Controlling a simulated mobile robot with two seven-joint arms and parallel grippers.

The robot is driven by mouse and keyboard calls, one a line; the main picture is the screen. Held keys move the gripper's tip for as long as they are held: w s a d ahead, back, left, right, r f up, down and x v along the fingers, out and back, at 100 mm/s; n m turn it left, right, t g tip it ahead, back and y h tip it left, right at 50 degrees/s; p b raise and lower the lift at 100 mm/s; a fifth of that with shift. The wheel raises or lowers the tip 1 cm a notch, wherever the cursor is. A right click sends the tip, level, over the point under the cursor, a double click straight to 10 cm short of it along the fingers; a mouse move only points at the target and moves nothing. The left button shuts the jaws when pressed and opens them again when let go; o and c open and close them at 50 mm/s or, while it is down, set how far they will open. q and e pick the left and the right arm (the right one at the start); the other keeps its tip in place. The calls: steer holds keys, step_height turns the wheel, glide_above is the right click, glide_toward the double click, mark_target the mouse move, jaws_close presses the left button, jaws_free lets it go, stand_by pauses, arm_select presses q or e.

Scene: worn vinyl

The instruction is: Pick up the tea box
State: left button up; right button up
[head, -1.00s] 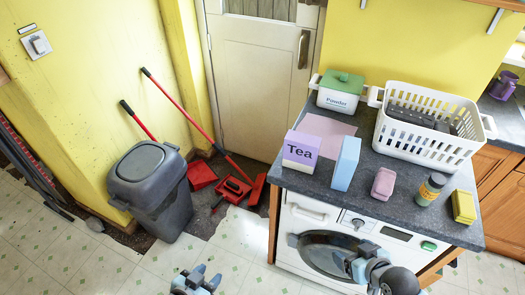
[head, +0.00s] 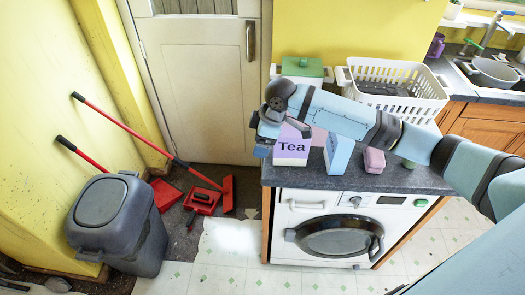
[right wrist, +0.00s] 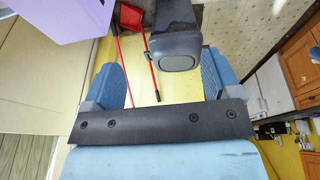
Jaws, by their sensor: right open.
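The tea box (head: 291,150) is lilac and white with "Tea" written on it. It stands upright near the front left of the dark worktop (head: 400,182). My right gripper (head: 268,138) is at the box's upper left, and the hand partly covers its top. In the right wrist view my right gripper (right wrist: 158,62) is open, with nothing between its fingers. A lilac surface, seemingly the tea box (right wrist: 60,18), shows at the upper left there, beside the left finger. Whether they touch is unclear. My left gripper is out of view.
A light-blue box (head: 338,154) stands just right of the tea box, and a pink container (head: 374,160) beyond it. A powder tin with a green lid (head: 302,68) and a white basket (head: 428,108) stand behind my arm. A grey bin (head: 118,225) is on the floor at left.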

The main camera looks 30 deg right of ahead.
step_height(320, 180, up, 10)
steer(key=g+h, duration=0.2)
glide_above(293, 132)
step_height(293, 132, down, 8)
steer(key=shift+s+r, duration=0.15)
step_height(293, 132, down, 5)
steer(key=shift+f+p, duration=0.15)
steer(key=shift+p, duration=0.5)
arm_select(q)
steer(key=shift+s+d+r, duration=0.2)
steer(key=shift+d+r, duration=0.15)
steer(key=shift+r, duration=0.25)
arm_select(e)
steer(key=c, duration=1.4)
